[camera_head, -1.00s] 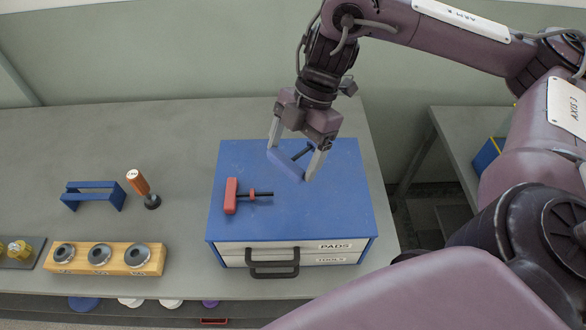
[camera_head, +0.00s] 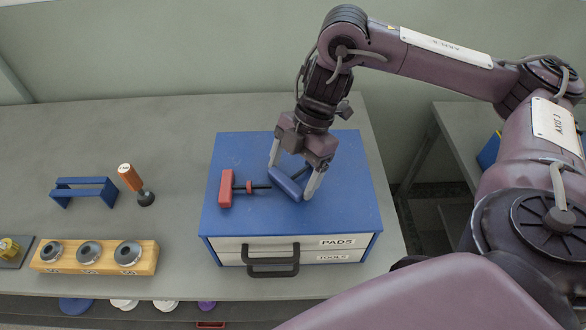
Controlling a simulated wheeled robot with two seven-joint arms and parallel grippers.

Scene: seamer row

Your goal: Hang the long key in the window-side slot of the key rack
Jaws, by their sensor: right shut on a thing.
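My right gripper (camera_head: 291,181) is over the blue top of a small drawer cabinet. It is shut on a blue-handled key (camera_head: 283,184), whose blue bar lies slantwise between the fingers. Its dark shaft is mostly hidden by the gripper. A red-handled key (camera_head: 227,189) with a black shaft and red collar lies on the cabinet top, just left of the held key. Its shaft points right, close to the blue bar; I cannot tell if they touch. I cannot tell which key is longer. A blue frame (camera_head: 84,190), perhaps the key rack, stands at left on the bench. My left gripper is not in view.
The cabinet (camera_head: 225,222) has drawers labelled PADS and TOOLS and a black handle (camera_head: 270,268). An orange-handled tool (camera_head: 130,178) stands near the blue frame. A wooden block (camera_head: 148,262) with several dark rings is at front left. The bench (camera_head: 150,120) is clear at the back.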

